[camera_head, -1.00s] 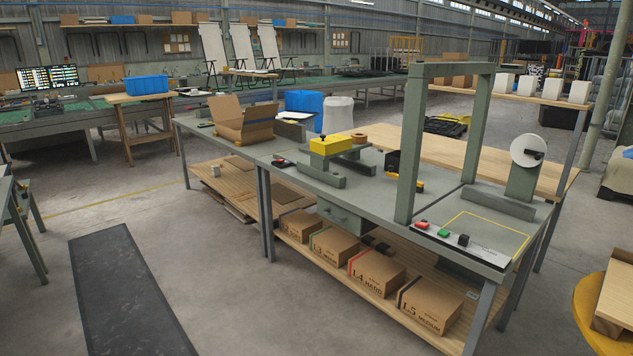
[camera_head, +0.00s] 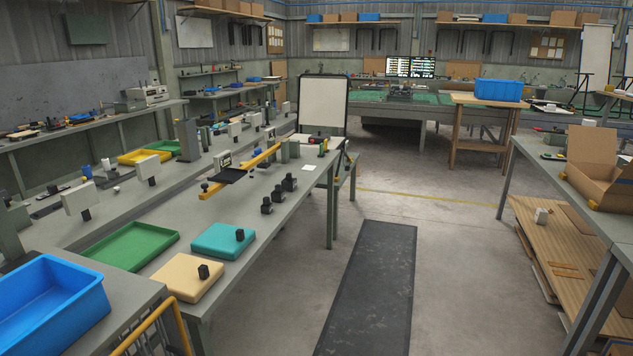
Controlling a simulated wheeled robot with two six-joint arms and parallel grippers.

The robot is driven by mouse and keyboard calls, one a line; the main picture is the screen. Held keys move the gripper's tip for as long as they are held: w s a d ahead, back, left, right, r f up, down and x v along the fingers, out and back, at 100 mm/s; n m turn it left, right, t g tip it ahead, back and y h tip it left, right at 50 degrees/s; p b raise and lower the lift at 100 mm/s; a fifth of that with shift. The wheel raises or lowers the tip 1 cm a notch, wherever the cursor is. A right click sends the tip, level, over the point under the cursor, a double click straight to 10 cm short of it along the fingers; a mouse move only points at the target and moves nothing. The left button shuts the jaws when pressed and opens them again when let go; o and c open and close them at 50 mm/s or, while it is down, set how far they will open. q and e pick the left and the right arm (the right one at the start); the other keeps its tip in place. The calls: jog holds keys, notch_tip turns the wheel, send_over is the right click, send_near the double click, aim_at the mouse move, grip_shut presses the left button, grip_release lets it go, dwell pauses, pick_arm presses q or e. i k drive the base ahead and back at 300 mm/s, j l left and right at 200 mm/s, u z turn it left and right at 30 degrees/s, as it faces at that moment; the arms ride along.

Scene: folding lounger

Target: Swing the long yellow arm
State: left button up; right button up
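The long yellow arm (camera_head: 254,163) shows in the head view on the long grey workbench at the left. It is a slim yellow bar slanting from near left to far right above the bench top. A small dark plate (camera_head: 231,174) sits beside it near its near end. A dark knob stands by the near end of the bar. Neither of my grippers shows in the head view.
The grey workbench (camera_head: 265,226) also holds a green tray (camera_head: 131,246), a teal pad and a cream pad. A blue bin (camera_head: 52,308) stands at the near left. A dark floor mat (camera_head: 372,290) lies in the clear aisle. Another bench (camera_head: 520,150) stands right.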

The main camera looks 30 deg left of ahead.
aim_at(228, 175)
jog(key=i+u, duration=0.35)
jog(key=i, duration=0.2)
jog(key=i+l+u, duration=0.1)
jog(key=i+u, duration=0.25)
jog(key=i, duration=0.2)
jog(key=i+l+u, duration=0.35)
jog(key=i, duration=0.2)
